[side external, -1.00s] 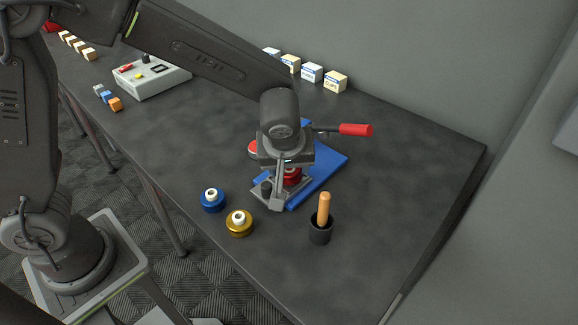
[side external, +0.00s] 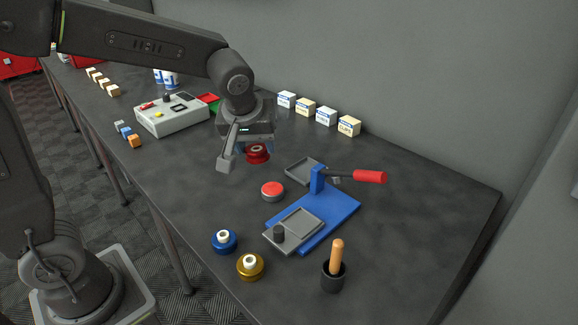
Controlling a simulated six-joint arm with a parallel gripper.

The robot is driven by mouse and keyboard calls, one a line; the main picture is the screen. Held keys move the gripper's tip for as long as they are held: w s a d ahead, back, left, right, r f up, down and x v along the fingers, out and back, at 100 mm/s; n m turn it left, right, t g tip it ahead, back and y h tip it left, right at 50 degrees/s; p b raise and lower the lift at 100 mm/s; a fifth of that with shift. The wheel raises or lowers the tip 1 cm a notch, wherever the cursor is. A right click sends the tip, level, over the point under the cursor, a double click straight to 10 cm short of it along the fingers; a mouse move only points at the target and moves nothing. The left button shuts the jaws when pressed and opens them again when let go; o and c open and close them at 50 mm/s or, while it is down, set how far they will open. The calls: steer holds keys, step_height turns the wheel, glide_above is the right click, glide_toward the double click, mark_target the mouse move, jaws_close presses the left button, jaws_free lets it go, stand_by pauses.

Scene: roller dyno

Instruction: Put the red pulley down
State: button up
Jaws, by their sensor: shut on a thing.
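The red pulley (side external: 257,154) is held off the table in my gripper (side external: 248,152), which is shut on it. The near finger hides part of the view beside the pulley. The pulley hangs above the table, left of the blue press base and above and behind a red-topped round button. A blue pulley (side external: 222,243) and a gold pulley (side external: 250,268) stand on the table near its front edge, apart from my gripper.
The blue press (side external: 338,220) has a grey plate and a red-handled lever (side external: 369,177). The red button (side external: 272,191) lies beside it. A black cup (side external: 333,278) holds a wooden-handled tool. A control box (side external: 172,117), small red and green trays (side external: 208,97) and several boxes stand behind.

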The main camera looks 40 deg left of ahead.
steer(key=w+a+f+m+t+h, duration=0.15)
steer(key=w+a+m+h, duration=0.25)
steer(key=w+a+m, duration=0.8)
steer(key=m, duration=0.1)
glide_above(305, 173)
step_height(305, 173, down, 8)
steer(key=shift+a+r, duration=0.15)
steer(key=shift+r, duration=0.1)
steer(key=shift+w+f, duration=0.1)
steer(key=shift+f, duration=1.95)
steer(key=shift+f+g, duration=0.1)
steer(key=shift+g, duration=0.15)
steer(key=o, duration=1)
steer(key=shift+o, duration=0.2)
